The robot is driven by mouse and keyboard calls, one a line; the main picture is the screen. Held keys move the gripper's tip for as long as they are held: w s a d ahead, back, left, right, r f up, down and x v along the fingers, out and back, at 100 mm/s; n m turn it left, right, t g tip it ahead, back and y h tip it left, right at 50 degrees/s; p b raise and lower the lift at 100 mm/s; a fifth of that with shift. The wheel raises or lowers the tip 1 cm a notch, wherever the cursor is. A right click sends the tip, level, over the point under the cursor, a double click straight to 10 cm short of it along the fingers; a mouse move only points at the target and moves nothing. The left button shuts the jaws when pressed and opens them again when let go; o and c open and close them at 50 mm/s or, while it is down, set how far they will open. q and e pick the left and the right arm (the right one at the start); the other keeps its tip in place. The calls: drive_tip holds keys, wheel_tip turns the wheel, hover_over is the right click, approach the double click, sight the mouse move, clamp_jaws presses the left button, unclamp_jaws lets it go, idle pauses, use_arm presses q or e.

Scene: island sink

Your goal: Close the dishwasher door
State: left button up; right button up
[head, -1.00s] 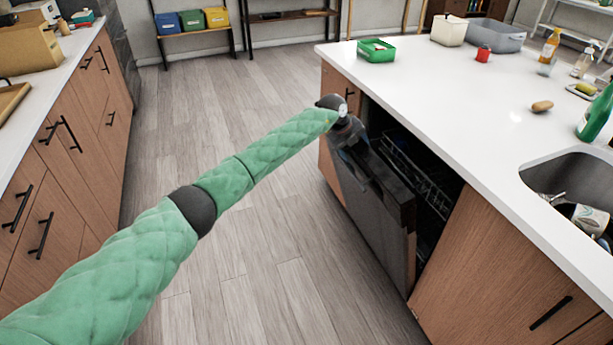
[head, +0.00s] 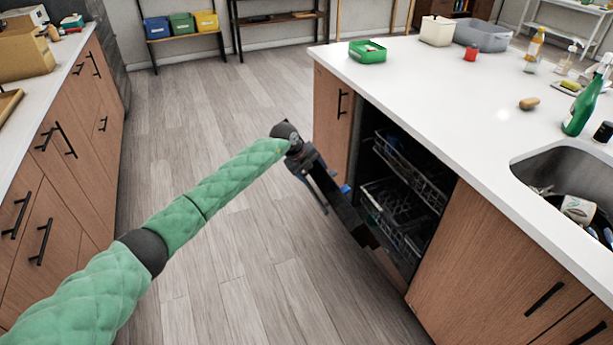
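The dishwasher (head: 405,190) is built into the island, and its cavity is open with wire racks (head: 400,205) inside. Its dark door (head: 352,218) is tilted outward and down from the cavity, seen nearly edge-on. My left arm reaches in from the left, and my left gripper (head: 318,178) is at the outer end of the door, beside or against its upper edge. The fingers are dark against the dark door, so I cannot tell whether they are open or touching it. My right gripper is not in view.
The island's white counter (head: 440,90) overhangs the dishwasher, with a green box (head: 367,51), bottles and a sink (head: 565,170) on it. Wood cabinets with black handles flank the opening. The wooden floor (head: 240,240) in front is clear. Another cabinet row (head: 70,150) stands at left.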

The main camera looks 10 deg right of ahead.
use_arm(q)
drive_tip(key=shift+s+a+f, duration=0.2)
drive_tip(key=shift+a+f, duration=0.35)
drive_tip(key=shift+a, duration=0.25)
drive_tip(key=shift+r, duration=0.1)
drive_tip(key=p+v, duration=0.5)
drive_tip(key=v, duration=0.4)
drive_tip(key=shift+p, duration=0.4)
idle(0.6)
